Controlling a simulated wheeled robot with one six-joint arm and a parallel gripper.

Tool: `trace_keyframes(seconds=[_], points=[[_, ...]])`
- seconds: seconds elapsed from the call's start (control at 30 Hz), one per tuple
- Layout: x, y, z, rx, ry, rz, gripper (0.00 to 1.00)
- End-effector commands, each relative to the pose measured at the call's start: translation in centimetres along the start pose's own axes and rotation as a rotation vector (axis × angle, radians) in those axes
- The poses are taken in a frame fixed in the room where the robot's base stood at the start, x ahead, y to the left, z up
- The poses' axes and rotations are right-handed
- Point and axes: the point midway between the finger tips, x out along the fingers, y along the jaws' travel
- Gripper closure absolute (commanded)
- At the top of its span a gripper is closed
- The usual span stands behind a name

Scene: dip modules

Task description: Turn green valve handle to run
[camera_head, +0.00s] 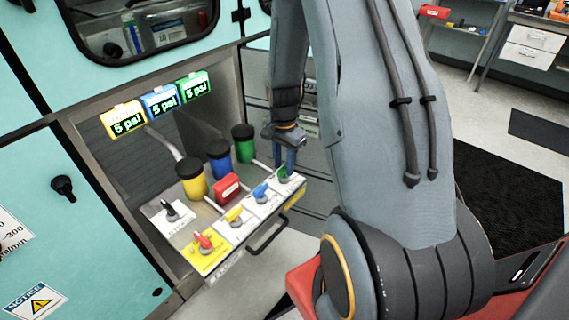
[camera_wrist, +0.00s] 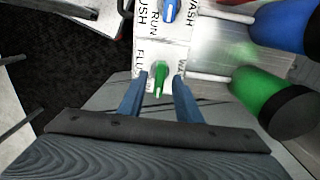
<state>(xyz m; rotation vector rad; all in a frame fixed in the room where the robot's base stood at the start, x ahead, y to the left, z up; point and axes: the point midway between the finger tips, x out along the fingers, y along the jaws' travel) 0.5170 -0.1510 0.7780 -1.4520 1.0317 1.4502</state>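The green valve handle (camera_head: 284,174) is at the far right end of the row of valves on the white panel. In the wrist view the green handle (camera_wrist: 159,80) stands between the two blue fingers of my gripper (camera_wrist: 163,84), with a visible gap on each side. My gripper is open around it, not clamped. The handle's long end points towards the bottom of the wrist picture.
The blue valve handle (camera_head: 261,191), yellow handle (camera_head: 234,214) and red handle (camera_head: 204,240) stand along the same panel. Green (camera_head: 243,143), blue (camera_head: 219,160) and yellow (camera_head: 191,178) bottles stand behind. A dark drawer handle (camera_head: 268,236) sticks out in front.

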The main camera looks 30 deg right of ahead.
Motion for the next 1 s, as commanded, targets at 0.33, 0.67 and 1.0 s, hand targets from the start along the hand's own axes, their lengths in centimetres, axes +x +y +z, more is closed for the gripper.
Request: trace_keyframes(seconds=[0.33,0.67,1.0], points=[[-4.1,-0.1,-0.2,0.002,0.003,-0.004,0.69],[-7.5,0.0,-0.2,0.002,0.002,-0.003,0.69],[-7.8,0.0,-0.1,0.002,0.001,-0.001,0.69]])
